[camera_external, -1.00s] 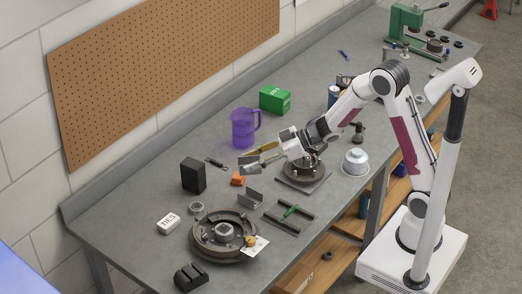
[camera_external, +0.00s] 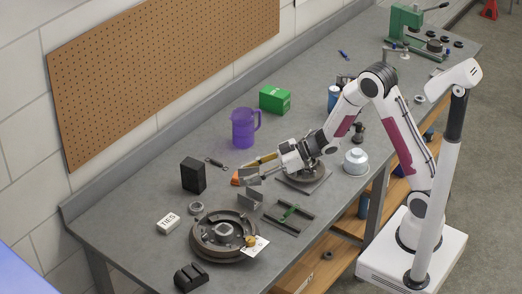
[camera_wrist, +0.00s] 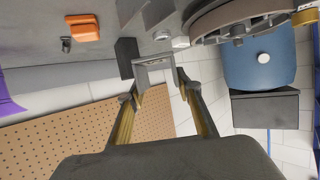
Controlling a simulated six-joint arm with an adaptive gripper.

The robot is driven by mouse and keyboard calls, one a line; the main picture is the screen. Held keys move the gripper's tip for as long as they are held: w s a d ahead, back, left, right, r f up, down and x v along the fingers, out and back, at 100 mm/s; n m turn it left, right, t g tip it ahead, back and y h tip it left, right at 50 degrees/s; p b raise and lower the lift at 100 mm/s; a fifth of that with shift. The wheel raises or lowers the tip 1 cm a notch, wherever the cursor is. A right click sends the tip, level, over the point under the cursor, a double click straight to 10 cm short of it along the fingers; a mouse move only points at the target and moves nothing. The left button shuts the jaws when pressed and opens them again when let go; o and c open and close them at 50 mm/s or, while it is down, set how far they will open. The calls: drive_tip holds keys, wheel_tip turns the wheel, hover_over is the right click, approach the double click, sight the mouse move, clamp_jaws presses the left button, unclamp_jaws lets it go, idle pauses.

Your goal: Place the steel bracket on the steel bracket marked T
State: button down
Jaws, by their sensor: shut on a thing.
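My gripper (camera_external: 262,167) is shut on a grey steel bracket (camera_external: 249,177) and holds it above the bench. In the wrist view the held bracket (camera_wrist: 154,71) sits between the two fingertips (camera_wrist: 156,90), with its plate across the gap. A second steel bracket (camera_external: 249,198) stands on the bench, just below the held one in the outside view. It shows partly at the top edge of the wrist view (camera_wrist: 132,8). The two brackets look close but apart. I cannot read a T on either one.
An orange block (camera_external: 236,179) lies close behind the held bracket. A purple mug (camera_external: 244,128) and a round part on a plate (camera_external: 309,184) are farther off.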

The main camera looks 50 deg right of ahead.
sight(252, 184)
drive_tip(key=shift+f, duration=0.4)
drive_tip(key=shift+f, duration=0.1)
drive_tip(key=shift+f, duration=1.95)
drive_tip(key=shift+f, duration=0.15)
drive_tip(key=c, duration=1.4)
unclamp_jaws()
drive_tip(key=shift+s+d+r, duration=0.1)
drive_tip(key=shift+r, duration=0.1)
drive_tip(key=shift+v, duration=5.85)
